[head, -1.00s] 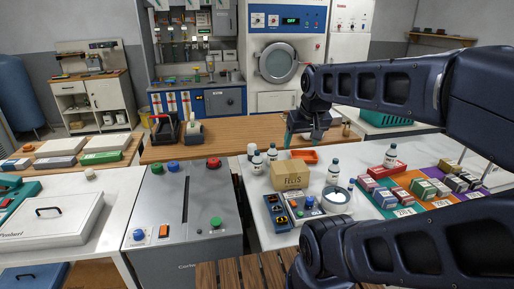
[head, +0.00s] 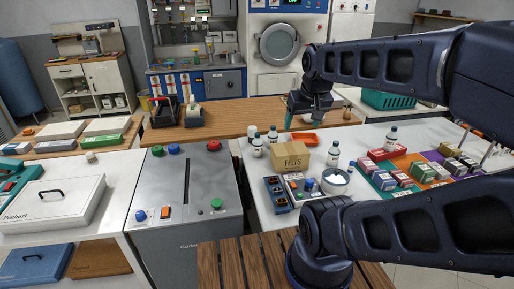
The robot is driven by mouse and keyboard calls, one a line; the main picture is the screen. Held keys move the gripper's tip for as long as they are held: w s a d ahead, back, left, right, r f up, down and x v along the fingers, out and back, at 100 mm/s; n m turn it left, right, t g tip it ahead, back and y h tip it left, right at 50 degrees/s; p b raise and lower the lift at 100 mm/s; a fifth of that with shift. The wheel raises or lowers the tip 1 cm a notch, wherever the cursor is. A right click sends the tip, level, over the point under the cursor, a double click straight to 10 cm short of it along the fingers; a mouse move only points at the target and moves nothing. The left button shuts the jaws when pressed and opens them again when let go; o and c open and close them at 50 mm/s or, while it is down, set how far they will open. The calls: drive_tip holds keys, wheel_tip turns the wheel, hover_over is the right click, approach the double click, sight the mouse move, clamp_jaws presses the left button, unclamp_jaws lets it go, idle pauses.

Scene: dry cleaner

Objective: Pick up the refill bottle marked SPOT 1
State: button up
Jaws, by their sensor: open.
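Several small white bottles with dark caps stand on the white counter. Two are at the left, a front bottle (head: 257,148) and a back bottle (head: 272,136). Another bottle (head: 333,156) stands right of the cardboard box, and one more bottle (head: 391,141) stands farther right behind the coloured mat. Their labels are too small to read, so I cannot tell which is SPOT 1. My gripper (head: 302,118) is open, points down and looks empty. It appears above the back part of the counter, between the left bottles and the right ones, apart from them all.
A cardboard box (head: 290,156), an orange tray (head: 303,139), a white pot (head: 335,177) and button boxes (head: 277,195) crowd the counter. Coloured cartons (head: 383,179) stand at right. A grey console (head: 185,200) is at left. The wooden table (head: 230,120) behind has bare room.

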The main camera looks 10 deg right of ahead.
idle(0.5)
drive_tip(key=n+g+h, duration=0.2)
drive_tip(key=n+h, duration=0.1)
drive_tip(key=n, duration=2.4)
hover_over(257, 134)
drive_tip(key=s+a, duration=0.2)
wheel_tip(257, 134, down, 22)
drive_tip(key=x, duration=1)
drive_tip(key=shift+w+d, duration=0.1)
drive_tip(key=shift+w, duration=0.25)
drive_tip(key=shift+t, duration=0.3)
drive_tip(key=c, duration=1.5)
